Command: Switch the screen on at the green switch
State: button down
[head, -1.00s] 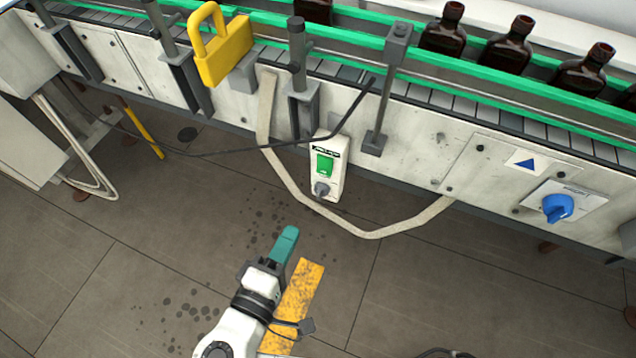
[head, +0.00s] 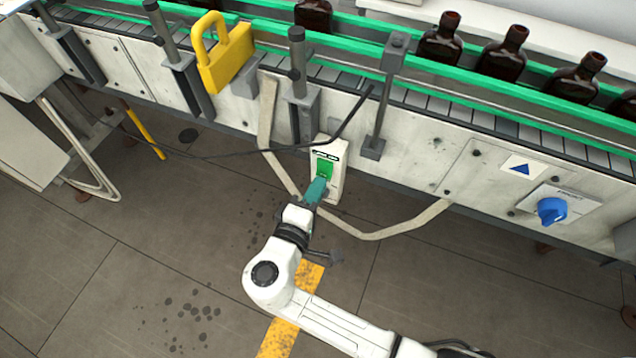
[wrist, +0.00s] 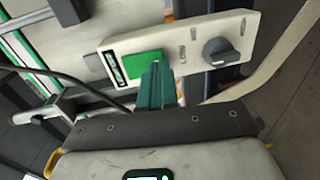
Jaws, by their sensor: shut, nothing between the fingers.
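The green switch (head: 324,168) sits on a pale upright control box (head: 333,186) on the conveyor's front. It also shows in the wrist view (wrist: 143,65), partly behind my fingers. My gripper (head: 318,187) is shut and empty, its teal fingers at the lower part of the switch. In the wrist view the fingertips (wrist: 157,72) overlap the switch's edge; I cannot tell whether they touch it. A small dark strip with light marks (wrist: 113,68) lies beside the switch. A grey knob (wrist: 220,51) is on the other side. I cannot make out a separate screen.
A dark cable (head: 240,155) and a pale hose (head: 400,228) hang by the box. A blue knob (head: 551,210) is at right, a yellow padlock (head: 228,68) at upper left. Brown bottles (head: 500,55) stand on the conveyor. Floor in front is open.

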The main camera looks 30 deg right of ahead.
jog(key=shift+w+d, duration=0.3)
jog(key=shift+d, duration=0.1)
jog(key=shift+f, duration=0.1)
jog(key=shift+w+d, duration=0.15)
jog(key=shift+f, duration=0.1)
